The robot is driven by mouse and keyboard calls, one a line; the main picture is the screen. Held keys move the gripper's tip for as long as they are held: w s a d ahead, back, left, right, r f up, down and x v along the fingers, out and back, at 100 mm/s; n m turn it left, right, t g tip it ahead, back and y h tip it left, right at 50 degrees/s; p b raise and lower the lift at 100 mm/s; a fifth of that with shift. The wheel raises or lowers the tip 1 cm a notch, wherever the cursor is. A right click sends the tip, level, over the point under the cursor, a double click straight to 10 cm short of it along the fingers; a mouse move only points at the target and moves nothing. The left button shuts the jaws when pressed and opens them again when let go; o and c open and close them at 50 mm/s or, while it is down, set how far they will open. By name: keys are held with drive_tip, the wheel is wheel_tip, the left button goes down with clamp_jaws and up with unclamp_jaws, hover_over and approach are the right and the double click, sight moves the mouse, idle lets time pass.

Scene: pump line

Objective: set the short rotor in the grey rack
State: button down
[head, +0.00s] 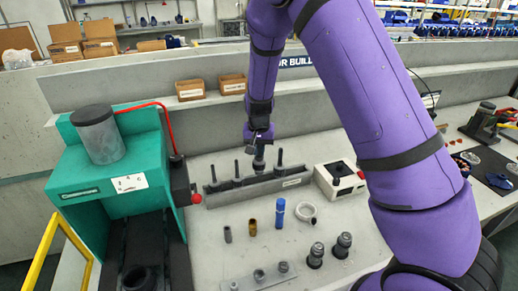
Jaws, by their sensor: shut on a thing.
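The grey rack (292,182) is a long low bar at the back of the worktop, with a pale label at its right end. Several thin dark upright shafts stand along it. My gripper (259,147) points down over the right half of the rack. It is shut on a dark rotor (258,166), which is upright beneath it, between two of the shafts. The rotor's lower end meets or nearly meets the rack; I cannot tell whether it is seated. The fingers are small and partly hidden in this view.
In front are a grey sleeve (227,234), a brass sleeve (252,227), a blue cylinder (280,213), a pale ring (306,212) and two dark fittings (343,245).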

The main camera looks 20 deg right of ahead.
sight(259, 160)
drive_tip(key=shift+f, duration=2.55)
idle(1.5)
drive_tip(key=c, duration=0.8)
unclamp_jaws()
drive_tip(key=shift+c, duration=0.2)
drive_tip(key=shift+r, duration=3)
